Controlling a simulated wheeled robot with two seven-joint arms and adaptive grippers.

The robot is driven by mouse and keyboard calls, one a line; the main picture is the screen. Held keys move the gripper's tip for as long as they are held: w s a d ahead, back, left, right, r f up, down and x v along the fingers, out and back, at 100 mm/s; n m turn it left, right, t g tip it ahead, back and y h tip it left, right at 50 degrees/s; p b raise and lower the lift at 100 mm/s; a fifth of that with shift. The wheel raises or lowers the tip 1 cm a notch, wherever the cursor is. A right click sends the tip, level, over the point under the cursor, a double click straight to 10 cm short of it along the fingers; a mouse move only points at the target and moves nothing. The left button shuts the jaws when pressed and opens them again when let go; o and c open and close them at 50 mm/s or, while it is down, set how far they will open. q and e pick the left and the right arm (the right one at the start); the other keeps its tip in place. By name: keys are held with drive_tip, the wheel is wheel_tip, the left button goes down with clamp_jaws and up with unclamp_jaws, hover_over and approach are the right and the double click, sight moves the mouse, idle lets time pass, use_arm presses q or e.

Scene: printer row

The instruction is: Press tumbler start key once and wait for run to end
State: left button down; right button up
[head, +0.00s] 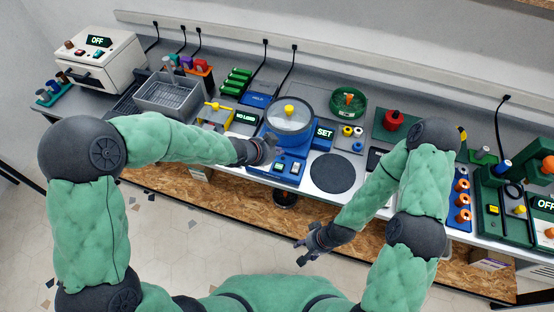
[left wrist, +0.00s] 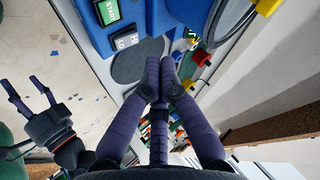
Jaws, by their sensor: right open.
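The tumbler (head: 290,114) is a blue machine with a round clear-lidded drum and a yellow knob. Its lit display (head: 324,132) reads SET. My right gripper (head: 308,246) is open and empty, in front of the bench edge.
A dark round pad (head: 332,173) lies right of the tumbler. A green bowl (head: 348,103) and a red-knobbed green unit (head: 393,121) stand behind. A grey basket (head: 172,94) and a white oven reading OFF (head: 101,58) are left.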

sight(278, 168)
use_arm(q)
drive_tip(key=shift+w+d+r+m, duration=0.1)
drive_tip(key=shift+w+r+m, duration=0.1)
drive_tip(key=shift+r, duration=0.25)
drive_tip(key=shift+w+d+r+m, duration=0.1)
drive_tip(key=shift+w+r+m, duration=0.1)
drive_tip(key=shift+r, duration=0.2)
drive_tip(key=shift+f, duration=0.15)
wheel_tip(278, 168, down, 8)
drive_tip(key=b, duration=0.8)
drive_tip(key=shift+f, duration=0.25)
drive_tip(key=shift+f, duration=0.1)
idle(0.6)
drive_tip(key=shift+f+b, duration=0.35)
drive_tip(key=shift+b, duration=0.25)
drive_tip(key=shift+f+b, duration=0.3)
drive_tip(key=shift+f, duration=0.05)
idle(0.3)
drive_tip(key=shift+r, duration=0.15)
idle(0.3)
drive_tip(key=shift+r+p, duration=0.65)
drive_tip(key=shift+p, duration=0.15)
